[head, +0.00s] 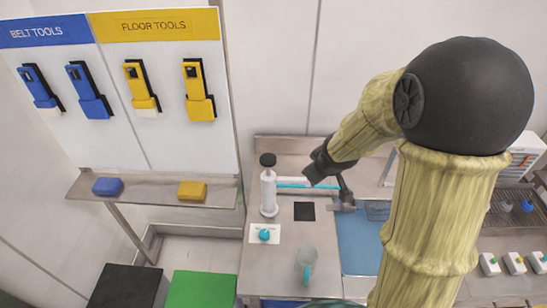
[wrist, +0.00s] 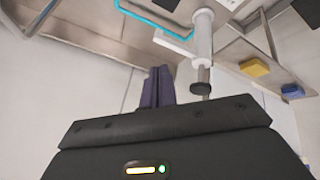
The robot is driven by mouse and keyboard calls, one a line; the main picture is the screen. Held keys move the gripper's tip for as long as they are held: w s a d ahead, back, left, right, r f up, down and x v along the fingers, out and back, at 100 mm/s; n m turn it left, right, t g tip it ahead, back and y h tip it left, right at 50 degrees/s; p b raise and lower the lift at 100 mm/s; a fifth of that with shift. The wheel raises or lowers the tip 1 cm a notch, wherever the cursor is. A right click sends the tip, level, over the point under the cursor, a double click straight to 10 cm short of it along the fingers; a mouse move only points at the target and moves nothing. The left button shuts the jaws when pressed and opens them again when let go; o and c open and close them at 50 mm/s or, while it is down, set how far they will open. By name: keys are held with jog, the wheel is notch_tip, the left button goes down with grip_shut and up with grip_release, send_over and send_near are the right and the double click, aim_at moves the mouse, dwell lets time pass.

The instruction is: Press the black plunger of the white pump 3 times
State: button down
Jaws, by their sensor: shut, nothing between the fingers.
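The white pump (head: 268,192) stands upright on the metal counter, left of my gripper. Its black plunger (head: 267,160) is at the top and sticks up above the white body. In the wrist view, which looks upside down, the white pump (wrist: 203,38) and its plunger (wrist: 201,90) show just right of the fingers. My gripper (head: 311,178) is right of the pump in the head view, apart from it. Its dark fingers (wrist: 157,86) are together and empty. No contact with the plunger shows.
A turquoise-edged spout (head: 300,185) runs right from the pump. A clear jug (head: 306,265) with a turquoise handle and a black square pad (head: 304,211) are on the counter. A tool board (head: 165,100) and shelf (head: 150,190) stand at left.

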jog(key=s+d+f+m+g+b, duration=0.1)
jog(key=s+d+f+m, duration=0.1)
jog(key=s, duration=0.6)
jog(key=s+d+f+m+g+b, duration=0.1)
jog(key=s+f+m+g+b, duration=0.1)
jog(key=s+m, duration=0.3)
jog(key=s, duration=0.2)
jog(key=shift+s+d+f+g+h+b, duration=0.3)
jog(key=shift+s+d+f, duration=0.05)
jog(key=shift+s+f, duration=0.05)
